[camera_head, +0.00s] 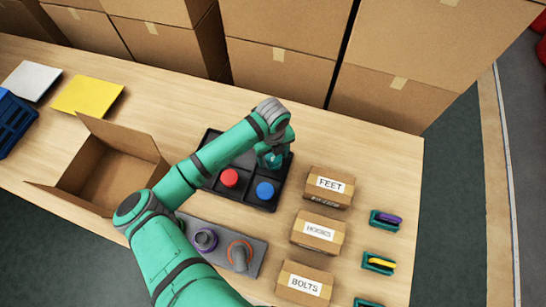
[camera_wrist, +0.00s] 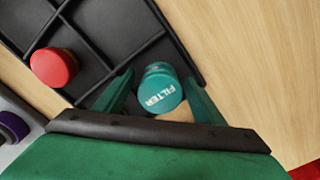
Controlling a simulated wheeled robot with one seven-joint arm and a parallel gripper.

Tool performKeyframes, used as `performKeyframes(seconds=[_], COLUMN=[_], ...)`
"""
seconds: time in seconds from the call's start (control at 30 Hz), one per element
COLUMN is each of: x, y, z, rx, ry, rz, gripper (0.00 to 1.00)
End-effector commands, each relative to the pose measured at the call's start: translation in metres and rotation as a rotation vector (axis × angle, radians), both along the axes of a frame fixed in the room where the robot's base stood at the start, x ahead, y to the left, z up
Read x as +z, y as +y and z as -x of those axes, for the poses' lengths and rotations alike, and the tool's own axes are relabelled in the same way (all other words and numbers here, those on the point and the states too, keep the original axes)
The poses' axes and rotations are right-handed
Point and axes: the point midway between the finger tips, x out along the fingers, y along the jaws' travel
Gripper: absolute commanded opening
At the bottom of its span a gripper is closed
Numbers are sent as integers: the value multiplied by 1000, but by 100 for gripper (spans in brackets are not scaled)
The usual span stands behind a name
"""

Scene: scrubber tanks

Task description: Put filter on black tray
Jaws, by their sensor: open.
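The filter (camera_wrist: 160,92) is a teal cylinder with FILTER in white on its top. In the wrist view it stands between my open fingers, at a corner compartment of the black tray (camera_wrist: 108,22). In the head view the filter is mostly hidden by my gripper (camera_head: 272,158), which is over the back right part of the black tray (camera_head: 207,140). In the wrist view my gripper (camera_wrist: 160,98) has one finger on each side of the filter, spread apart.
A red round part (camera_head: 229,178) and a blue one (camera_head: 265,191) sit in front compartments. Boxes marked FEET (camera_head: 330,186), HOOKS (camera_head: 318,232) and BOLTS (camera_head: 304,283) stand to the right. A grey pad (camera_head: 224,244) holds purple and orange-ringed parts. An open carton (camera_head: 115,165) is left.

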Motion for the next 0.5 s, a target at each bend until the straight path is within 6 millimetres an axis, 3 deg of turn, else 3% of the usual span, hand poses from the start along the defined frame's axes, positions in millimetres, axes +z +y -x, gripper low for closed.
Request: performKeyframes(seconds=[0.5], x=[94], y=[-1], z=[0], rx=[-2], ry=[-2], rz=[0], gripper=[64])
